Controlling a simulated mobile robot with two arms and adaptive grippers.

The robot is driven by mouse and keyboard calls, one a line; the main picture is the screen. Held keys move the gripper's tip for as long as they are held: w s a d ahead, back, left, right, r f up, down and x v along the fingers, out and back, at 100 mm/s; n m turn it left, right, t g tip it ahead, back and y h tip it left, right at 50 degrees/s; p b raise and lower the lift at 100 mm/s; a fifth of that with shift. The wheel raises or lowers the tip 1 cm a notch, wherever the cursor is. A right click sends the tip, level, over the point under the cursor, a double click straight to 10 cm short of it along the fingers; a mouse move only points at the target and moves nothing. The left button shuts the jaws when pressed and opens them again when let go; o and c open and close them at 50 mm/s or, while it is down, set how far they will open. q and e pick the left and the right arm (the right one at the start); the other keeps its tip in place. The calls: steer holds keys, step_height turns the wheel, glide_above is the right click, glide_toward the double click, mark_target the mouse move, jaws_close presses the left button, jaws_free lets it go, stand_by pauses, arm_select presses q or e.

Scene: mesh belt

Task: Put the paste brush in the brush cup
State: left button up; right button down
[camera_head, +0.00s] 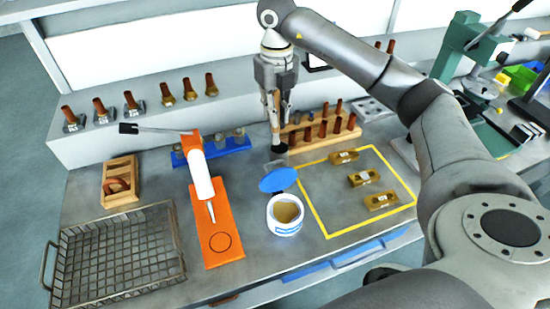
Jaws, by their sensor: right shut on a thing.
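My right gripper (274,88) points down at the back middle of the bench. It is shut on the paste brush (275,128), a slim brownish stick held upright between the fingers. A small dark round shape (279,149) is directly below the brush, with a greyish part under it. It may be the brush cup, but I cannot tell it from the brush's own head, nor whether the brush is inside or above a cup. An open white paste jar (285,222) with tan paste stands in front, its blue lid (278,180) tipped back. My left gripper is not in view.
An orange press stand (219,226) is left of the jar, and a wire basket (115,270) is at the front left. A wooden rack with brown pegs (325,133) stands close right of the gripper. A yellow-outlined area (328,224) holds brass blocks.

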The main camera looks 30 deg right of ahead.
mark_target(276, 133)
step_height(276, 133, down, 5)
steer(key=shift+r+p, duration=0.15)
steer(key=shift+p, duration=0.45)
step_height(276, 133, down, 4)
steer(key=shift+r+p, duration=0.25)
steer(key=shift+p, duration=0.4)
steer(key=shift+f, duration=0.35)
steer(key=shift+f+b, duration=0.3)
steer(key=c, duration=1.5)
jaws_free()
steer(key=shift+r, duration=0.1)
steer(key=shift+o, duration=0.2)
steer(key=shift+r, duration=0.15)
